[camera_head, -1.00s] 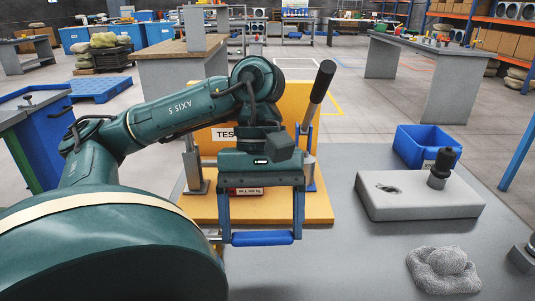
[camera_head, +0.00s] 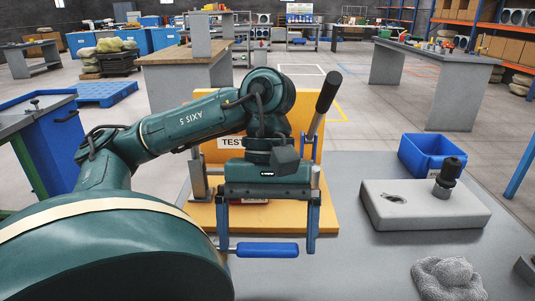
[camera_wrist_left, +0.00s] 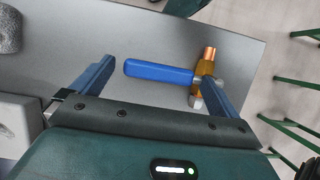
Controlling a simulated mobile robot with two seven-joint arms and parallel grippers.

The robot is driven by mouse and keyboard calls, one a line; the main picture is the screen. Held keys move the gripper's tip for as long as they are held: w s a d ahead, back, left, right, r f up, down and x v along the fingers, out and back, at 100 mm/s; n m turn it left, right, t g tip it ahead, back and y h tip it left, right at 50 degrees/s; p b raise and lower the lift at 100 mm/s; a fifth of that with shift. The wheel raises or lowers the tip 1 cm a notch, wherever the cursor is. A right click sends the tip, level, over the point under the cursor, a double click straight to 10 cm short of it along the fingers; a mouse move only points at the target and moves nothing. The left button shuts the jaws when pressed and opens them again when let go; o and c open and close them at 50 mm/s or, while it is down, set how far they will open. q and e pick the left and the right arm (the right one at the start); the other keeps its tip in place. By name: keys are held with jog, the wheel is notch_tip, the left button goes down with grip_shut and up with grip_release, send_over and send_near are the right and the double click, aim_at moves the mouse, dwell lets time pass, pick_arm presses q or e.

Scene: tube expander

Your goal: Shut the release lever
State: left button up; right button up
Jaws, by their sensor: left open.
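The lever (camera_head: 327,92) has a black grip on a metal arm and stands tilted up to the right at the orange rig (camera_head: 327,203). Its lower end is partly hidden behind my left gripper. My left gripper (camera_head: 267,243) is open and empty, fingers pointing down in front of the rig, left of and below the lever's grip. Its open fingers also show in the left wrist view (camera_wrist_left: 152,78), where the lever is not seen. My right gripper is not in view.
A grey block (camera_head: 425,205), a blue bin (camera_head: 430,160) and a grey lump (camera_head: 447,278) are at right.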

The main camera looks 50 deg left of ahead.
pick_arm(q)
jog(key=p+v, duration=0.8)
jog(key=v, duration=0.5)
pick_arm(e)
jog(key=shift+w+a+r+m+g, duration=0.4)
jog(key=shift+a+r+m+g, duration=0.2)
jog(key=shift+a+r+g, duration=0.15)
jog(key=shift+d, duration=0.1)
